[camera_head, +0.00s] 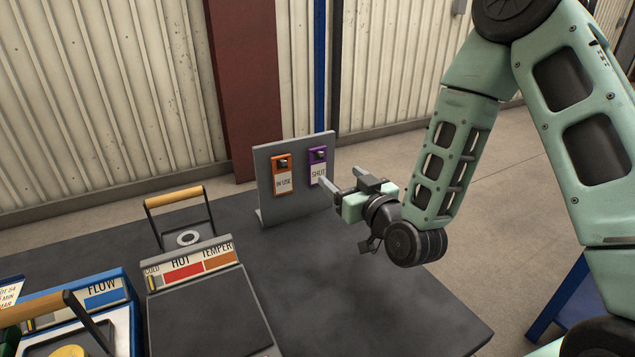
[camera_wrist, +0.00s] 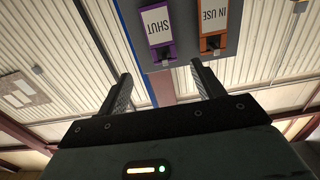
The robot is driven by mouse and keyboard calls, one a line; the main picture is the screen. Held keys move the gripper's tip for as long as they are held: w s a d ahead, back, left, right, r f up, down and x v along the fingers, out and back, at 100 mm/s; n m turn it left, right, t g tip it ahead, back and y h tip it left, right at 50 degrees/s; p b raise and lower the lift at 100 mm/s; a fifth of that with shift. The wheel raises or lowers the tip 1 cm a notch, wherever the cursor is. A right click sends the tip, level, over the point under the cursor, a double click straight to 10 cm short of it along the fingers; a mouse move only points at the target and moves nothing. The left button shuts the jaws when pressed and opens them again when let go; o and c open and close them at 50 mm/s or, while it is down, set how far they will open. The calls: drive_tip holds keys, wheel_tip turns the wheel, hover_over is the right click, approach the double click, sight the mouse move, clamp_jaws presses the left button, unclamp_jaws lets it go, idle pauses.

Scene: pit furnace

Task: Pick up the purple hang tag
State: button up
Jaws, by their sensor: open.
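The purple hang tag (camera_head: 317,167) reads SHUT and hangs from a dark peg on the right side of a grey upright board. It also shows in the wrist view, upside down, as a purple-edged tag (camera_wrist: 158,30) ahead of the fingers. My gripper (camera_head: 341,190) is just in front of the board's right side, close to the tag's lower part. Its two fingers are apart with nothing between them. In the wrist view, my gripper (camera_wrist: 160,85) has the tag ahead of the gap, apart from both fingers.
An orange IN USE tag (camera_head: 283,175) hangs left of the purple one on the grey board (camera_head: 265,175). The dark table (camera_head: 380,300) is clear at front right.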

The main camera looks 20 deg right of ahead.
sight(315, 155)
drive_tip(key=shift+w+a+r+b, duration=0.1)
drive_tip(key=shift+w+a+b, duration=0.35)
drive_tip(key=shift+w, duration=0.95)
drive_tip(key=shift+w+a+r+b, duration=0.1)
drive_tip(key=shift+w+a+b, duration=0.35)
drive_tip(key=shift+w, duration=1)
drive_tip(key=shift+w+a+b, duration=0.2)
drive_tip(key=shift+w+b, duration=0.45)
drive_tip(key=shift+w, duration=0.75)
drive_tip(key=c, duration=1)
